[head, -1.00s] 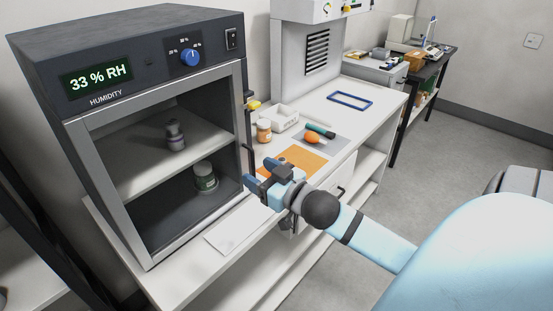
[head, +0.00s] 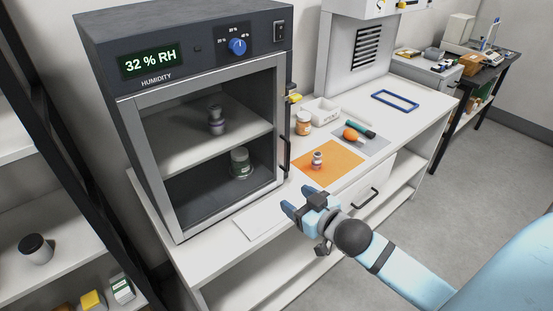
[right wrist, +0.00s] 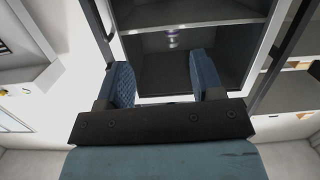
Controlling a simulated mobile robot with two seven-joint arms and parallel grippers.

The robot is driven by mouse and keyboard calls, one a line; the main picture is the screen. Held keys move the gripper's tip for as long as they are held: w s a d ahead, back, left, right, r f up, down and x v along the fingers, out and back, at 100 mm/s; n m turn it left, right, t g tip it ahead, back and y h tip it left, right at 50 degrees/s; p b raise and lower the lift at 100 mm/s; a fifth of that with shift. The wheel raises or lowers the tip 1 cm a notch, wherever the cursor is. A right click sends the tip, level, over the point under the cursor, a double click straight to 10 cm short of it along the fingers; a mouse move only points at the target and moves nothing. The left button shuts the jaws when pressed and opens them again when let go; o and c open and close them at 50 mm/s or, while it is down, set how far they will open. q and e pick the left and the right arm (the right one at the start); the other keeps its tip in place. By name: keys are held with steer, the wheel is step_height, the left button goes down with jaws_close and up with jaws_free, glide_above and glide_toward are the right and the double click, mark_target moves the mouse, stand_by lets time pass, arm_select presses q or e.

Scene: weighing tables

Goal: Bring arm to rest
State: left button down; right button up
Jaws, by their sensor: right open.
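My right gripper (head: 294,206) is open and empty in the head view, in front of the table's front edge and below the orange mat. Its two blue fingers (right wrist: 164,82) stand apart in the right wrist view with nothing between them, facing the cabinet. My right arm (head: 400,268) reaches in from the lower right. My left gripper is not in view.
The humidity cabinet (head: 130,90) holds a vial (head: 215,120) on its shelf and a green-labelled jar (head: 240,162) below. A small vial (head: 317,160) stands on the orange mat (head: 345,160). A dark rack (head: 75,165) stands left. Floor (head: 430,205) is clear at right.

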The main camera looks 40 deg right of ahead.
arm_select(q)
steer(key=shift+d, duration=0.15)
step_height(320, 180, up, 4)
steer(key=p, duration=0.4)
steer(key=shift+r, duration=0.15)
arm_select(e)
steer(key=s+a+f+g+y, duration=0.1)
steer(key=s+a+f+g, duration=0.1)
steer(key=s+a+f, duration=0.4)
steer(key=s+a+f+n+g, duration=0.1)
steer(key=s+a+f+g, duration=0.2)
steer(key=s+a+f, duration=0.4)
step_height(320, 180, down, 4)
steer(key=shift+s+a+f+y, duration=0.2)
steer(key=shift+s+a+y, duration=0.1)
steer(key=shift+a+y, duration=0.15)
